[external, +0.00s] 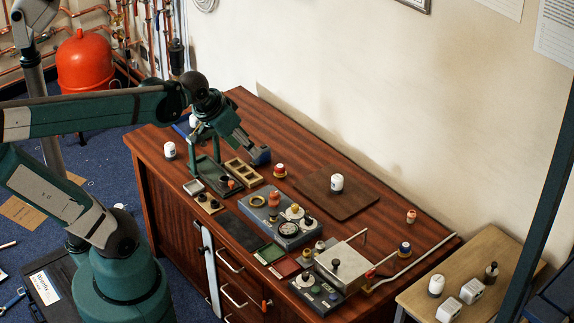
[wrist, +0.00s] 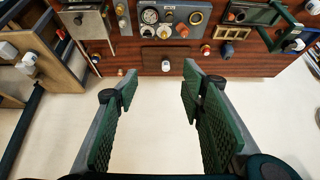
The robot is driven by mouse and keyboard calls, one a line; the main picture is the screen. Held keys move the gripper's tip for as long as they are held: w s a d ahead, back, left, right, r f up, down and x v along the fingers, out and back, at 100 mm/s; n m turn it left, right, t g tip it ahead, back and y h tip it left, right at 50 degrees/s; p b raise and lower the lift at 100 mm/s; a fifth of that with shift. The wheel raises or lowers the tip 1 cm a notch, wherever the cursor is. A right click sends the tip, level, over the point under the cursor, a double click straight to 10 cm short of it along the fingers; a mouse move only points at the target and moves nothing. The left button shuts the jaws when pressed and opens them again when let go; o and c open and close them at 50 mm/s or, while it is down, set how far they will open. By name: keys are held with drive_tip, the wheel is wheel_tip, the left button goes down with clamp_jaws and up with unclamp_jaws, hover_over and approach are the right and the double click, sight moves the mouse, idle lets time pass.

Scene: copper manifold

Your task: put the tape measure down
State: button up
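My gripper (wrist: 158,85) is open, its two green ridged fingers wide apart with nothing between them in the wrist view. In the external view my gripper (external: 259,155) is over the back left part of the wooden bench (external: 140,140), near a green frame (external: 192,163). I cannot pick out a tape measure with certainty in either view. A small blue thing (external: 182,127), partly hidden behind my arm, lies at the bench's left end; its kind is unclear.
A grey gauge panel (external: 255,222) and a metal box (external: 347,262) stand on the bench. A white-topped knob (external: 337,182) is on a dark board (external: 360,205). A side table (external: 415,299) holds white blocks. The wall (external: 330,95) rises behind the bench.

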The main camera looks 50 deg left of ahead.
drive_tip(key=shift+t, duration=0.4)
drive_tip(key=shift+s+d+f, duration=0.25)
drive_tip(key=shift+s+d, duration=0.1)
drive_tip(key=shift+s, duration=0.35)
drive_tip(key=shift+s+d+f, duration=0.25)
drive_tip(key=shift+s+d, duration=0.15)
drive_tip(key=shift+s, duration=0.35)
drive_tip(key=shift+s+d+f, duration=0.25)
drive_tip(key=shift+s+d, duration=0.1)
drive_tip(key=shift+s, duration=0.35)
